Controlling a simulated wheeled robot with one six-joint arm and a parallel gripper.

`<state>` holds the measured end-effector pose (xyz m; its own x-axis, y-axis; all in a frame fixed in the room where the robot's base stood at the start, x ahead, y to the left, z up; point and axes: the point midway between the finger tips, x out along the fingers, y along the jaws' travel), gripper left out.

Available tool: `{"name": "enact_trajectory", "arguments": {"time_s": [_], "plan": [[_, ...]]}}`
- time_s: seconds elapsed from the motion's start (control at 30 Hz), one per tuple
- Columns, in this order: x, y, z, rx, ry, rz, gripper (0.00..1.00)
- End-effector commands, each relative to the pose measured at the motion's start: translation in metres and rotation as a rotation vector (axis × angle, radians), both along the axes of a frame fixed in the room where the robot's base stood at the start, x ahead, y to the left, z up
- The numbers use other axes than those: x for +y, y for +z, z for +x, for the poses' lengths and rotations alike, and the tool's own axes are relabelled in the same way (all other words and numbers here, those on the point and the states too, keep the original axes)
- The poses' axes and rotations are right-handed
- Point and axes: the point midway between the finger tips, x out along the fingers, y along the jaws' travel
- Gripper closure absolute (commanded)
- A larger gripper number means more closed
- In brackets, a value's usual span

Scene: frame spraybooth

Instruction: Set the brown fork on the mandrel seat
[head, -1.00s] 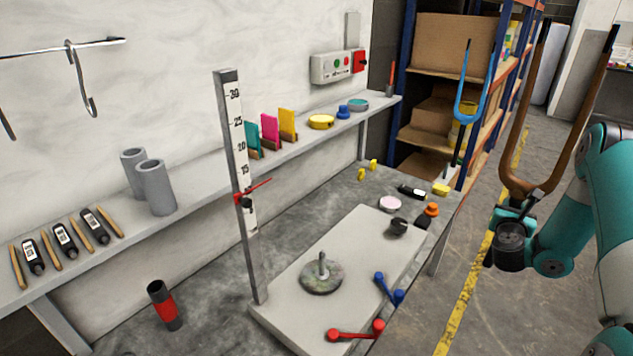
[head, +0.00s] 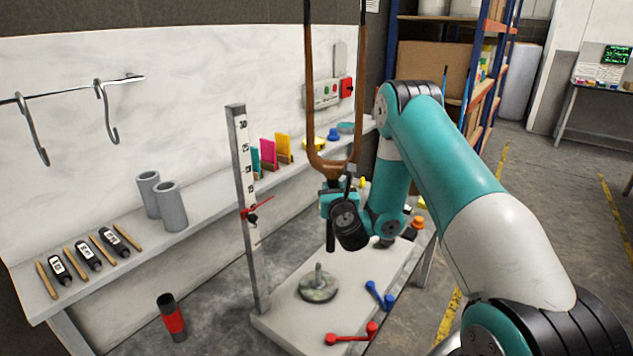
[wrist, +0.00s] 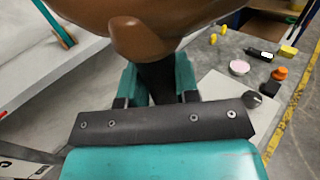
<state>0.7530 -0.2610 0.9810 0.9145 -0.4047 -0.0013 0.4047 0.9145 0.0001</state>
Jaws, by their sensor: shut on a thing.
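The brown fork (head: 310,95) is held upright in my gripper (head: 338,192), its two long legs pointing up and its crown low near the jaws. In the wrist view the brown crown (wrist: 140,38) fills the top, with my gripper (wrist: 156,85) shut below it on the fork's dark lower part. The mandrel seat (head: 318,288) is a round mottled disc with a short upright pin, on the pale slab (head: 285,325). The fork is above and slightly right of the seat in the head view, well clear of it. The fork's lower end is partly hidden by my gripper.
A tall graduated post (head: 245,200) with a red pointer stands at the slab's left edge. A red lever (head: 350,335) and blue lever (head: 378,295) lie on the slab's right side. A black-and-red cylinder (head: 171,317) stands left. Grey tubes (head: 170,207) stand on the shelf.

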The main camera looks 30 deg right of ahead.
Motion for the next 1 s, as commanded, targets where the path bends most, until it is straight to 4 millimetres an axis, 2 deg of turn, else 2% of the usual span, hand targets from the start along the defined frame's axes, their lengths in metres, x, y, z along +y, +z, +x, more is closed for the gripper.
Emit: {"name": "enact_trajectory", "arguments": {"time_s": [0.03,0.1,0.2,0.7,1.0], "plan": [[0.014,0.010,0.003,-0.004,0.026,-0.001,1.00],[0.027,0.015,0.005,-0.002,0.051,0.000,1.00],[0.038,0.019,0.006,-0.003,0.071,0.000,1.00],[0.042,0.020,0.005,-0.002,0.057,-0.001,1.00],[0.041,-0.002,0.004,-0.003,0.055,-0.001,1.00]]}}
